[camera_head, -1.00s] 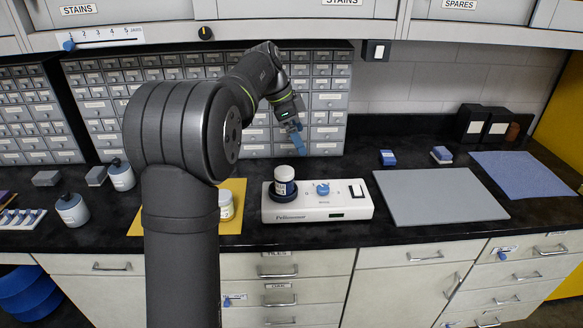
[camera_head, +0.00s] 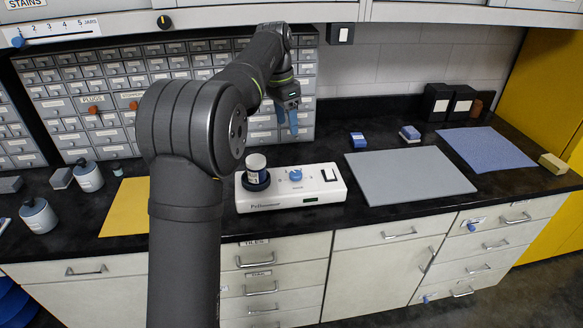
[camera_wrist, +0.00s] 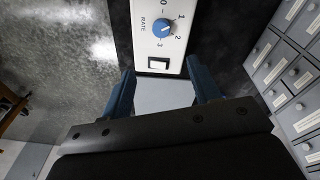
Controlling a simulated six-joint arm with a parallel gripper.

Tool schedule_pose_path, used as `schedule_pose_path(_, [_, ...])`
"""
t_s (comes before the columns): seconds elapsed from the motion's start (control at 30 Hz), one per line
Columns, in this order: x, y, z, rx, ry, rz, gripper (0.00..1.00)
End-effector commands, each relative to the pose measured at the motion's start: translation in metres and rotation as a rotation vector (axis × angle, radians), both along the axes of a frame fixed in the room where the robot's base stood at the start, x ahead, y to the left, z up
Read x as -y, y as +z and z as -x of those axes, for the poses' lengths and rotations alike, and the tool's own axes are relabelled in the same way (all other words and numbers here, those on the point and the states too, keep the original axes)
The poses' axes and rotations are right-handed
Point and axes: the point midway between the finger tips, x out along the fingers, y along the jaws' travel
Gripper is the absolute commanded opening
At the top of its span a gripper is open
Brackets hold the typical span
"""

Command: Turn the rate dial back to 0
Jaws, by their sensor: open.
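The rate dial (camera_head: 295,174) is a round blue knob on top of a white instrument box (camera_head: 318,197) on the counter. It also shows in the wrist view (camera_wrist: 163,28), beside the word RATE and the marks 0, 1, 2 and 3. A pale pointer mark on it faces the 1–2 side; its exact reading is unclear. A pale jar with a dark lower band (camera_head: 256,166) stands on a dark round plate at the box's left end. My gripper (camera_head: 289,124) is open and empty, its blue fingers apart above and behind the box, not touching the dial.
A rocker switch (camera_wrist: 158,64) sits on the box near the dial. A grey board (camera_head: 405,178) lies to the right, with a blue mat (camera_head: 487,160) beyond. A yellow sheet (camera_head: 125,209) lies left. Drawer cabinets (camera_head: 265,118) stand close behind my gripper.

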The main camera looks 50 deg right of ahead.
Motion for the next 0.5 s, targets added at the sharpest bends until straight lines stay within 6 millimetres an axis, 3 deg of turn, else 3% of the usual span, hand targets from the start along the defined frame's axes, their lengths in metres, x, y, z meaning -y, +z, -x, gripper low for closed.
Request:
schedule_pose_path(0.1, [0.012,0.002,0.013,0.058,0.104,-0.055,0.56])
schedule_pose_path(0.3, [0.017,0.001,0.019,0.100,0.189,-0.087,0.56])
schedule_pose_path(0.5, [0.016,-0.026,0.019,0.100,0.190,-0.091,0.56])
